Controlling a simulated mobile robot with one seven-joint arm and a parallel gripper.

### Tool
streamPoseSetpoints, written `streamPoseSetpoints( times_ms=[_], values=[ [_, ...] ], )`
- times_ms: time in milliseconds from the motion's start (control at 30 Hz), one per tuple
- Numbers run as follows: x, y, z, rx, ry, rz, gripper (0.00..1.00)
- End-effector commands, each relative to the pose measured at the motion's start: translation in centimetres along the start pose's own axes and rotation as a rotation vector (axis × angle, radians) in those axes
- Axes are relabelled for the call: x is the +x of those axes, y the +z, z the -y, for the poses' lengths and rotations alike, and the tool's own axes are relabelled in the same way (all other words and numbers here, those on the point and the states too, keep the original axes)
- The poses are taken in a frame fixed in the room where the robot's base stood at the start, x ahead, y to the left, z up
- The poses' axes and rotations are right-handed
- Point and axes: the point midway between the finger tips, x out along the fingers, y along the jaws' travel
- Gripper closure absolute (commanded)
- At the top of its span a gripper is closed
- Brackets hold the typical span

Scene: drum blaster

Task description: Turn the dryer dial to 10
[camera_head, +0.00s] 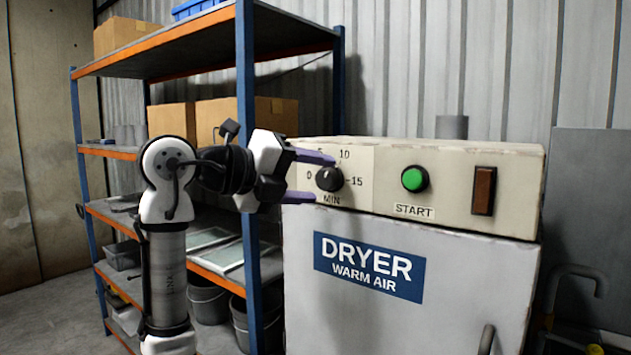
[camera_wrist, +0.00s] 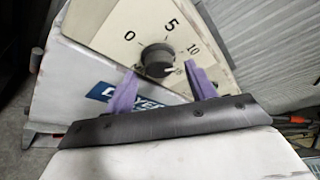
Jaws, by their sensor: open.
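The dryer dial (camera_head: 330,179) is a round black knob on the cream control panel, with 0, 5, 10 and 15 printed around it and MIN below. It also shows in the wrist view (camera_wrist: 156,57). There, a small white mark on its lower right side points toward the right finger; the exact number it points at is hard to tell. My gripper (camera_head: 323,178) is open in front of the panel. In the wrist view its purple fingers (camera_wrist: 160,71) stand on either side of the dial's lower part. Whether they touch it cannot be told.
Right of the dial are a green START button (camera_head: 415,179) and a brown rectangular switch (camera_head: 484,191). The dryer door (camera_head: 400,315) is below. A blue and orange shelf rack (camera_head: 245,100) with boxes (camera_head: 222,112) stands behind my arm.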

Motion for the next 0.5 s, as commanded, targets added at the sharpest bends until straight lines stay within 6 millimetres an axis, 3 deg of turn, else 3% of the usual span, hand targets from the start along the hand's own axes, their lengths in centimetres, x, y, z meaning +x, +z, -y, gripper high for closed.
streamPoseSetpoints(
  times_ms=[300, 500],
  values=[
    [-7.1, -0.1, -0.1, 0.001, 0.000, 0.003, 0.44],
    [-10.8, 0.0, -0.1, 0.000, 0.000, 0.002, 0.44]
  ],
)
